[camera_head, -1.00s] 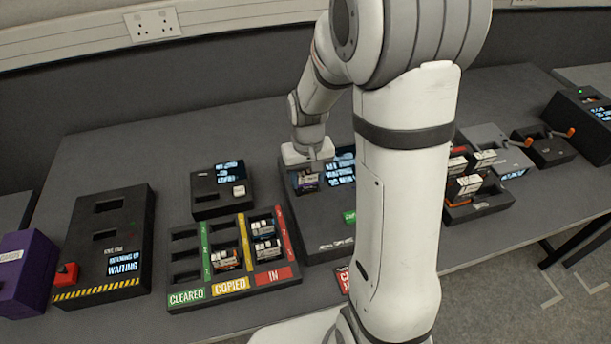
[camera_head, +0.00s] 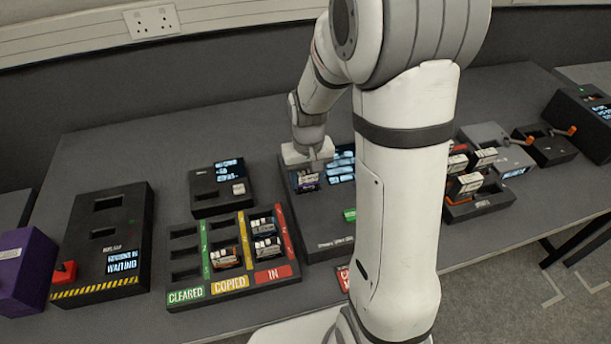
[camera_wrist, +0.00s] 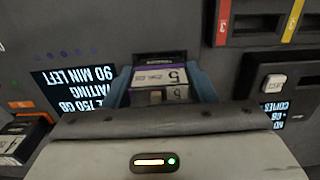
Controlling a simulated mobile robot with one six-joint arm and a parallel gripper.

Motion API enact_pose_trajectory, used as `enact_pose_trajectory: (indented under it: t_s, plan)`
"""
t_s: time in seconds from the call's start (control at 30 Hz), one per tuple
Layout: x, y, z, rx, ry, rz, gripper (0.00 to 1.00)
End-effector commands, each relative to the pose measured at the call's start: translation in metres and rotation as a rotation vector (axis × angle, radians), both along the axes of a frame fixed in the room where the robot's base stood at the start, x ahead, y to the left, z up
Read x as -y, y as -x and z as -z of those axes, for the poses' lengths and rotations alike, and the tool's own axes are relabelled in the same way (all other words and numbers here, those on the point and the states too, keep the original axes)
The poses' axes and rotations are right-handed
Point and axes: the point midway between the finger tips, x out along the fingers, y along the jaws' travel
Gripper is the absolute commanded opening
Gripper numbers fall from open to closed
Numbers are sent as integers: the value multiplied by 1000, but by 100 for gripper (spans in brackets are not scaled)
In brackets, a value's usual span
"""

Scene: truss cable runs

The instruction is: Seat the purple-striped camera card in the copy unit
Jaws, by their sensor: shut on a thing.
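The purple-striped camera card (camera_wrist: 160,78) is between the blue fingers of my gripper (camera_wrist: 161,88) in the wrist view. Its white label, marked 5, shows upside down beside the purple stripe. In the head view the card (camera_head: 307,182) is at the upper left of the copy unit (camera_head: 325,222), just below my gripper (camera_head: 309,168). My gripper is shut on the card. A dark slot edge shows at the card's far end in the wrist view; how deep the card sits I cannot tell. The unit's lit screen (camera_wrist: 82,88) reads "waiting" and "90 min left".
Left of the unit stands a sorting tray (camera_head: 232,283) marked cleared, copied and in, with several cards. Behind it is a small box with a screen (camera_head: 222,190). A card rack (camera_head: 478,205) stands right of my arm. A hazard-striped box (camera_head: 105,245) is farther left.

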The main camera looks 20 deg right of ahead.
Motion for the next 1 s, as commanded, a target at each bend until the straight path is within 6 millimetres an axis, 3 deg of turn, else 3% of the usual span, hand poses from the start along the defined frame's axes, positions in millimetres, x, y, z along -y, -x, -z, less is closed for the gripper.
enact_pose_trajectory:
  t_s: [0.97,1.0]
  plan:
    - [0,0,7,0,0,0,27]
    - [0,0,7,0,0,0,52]
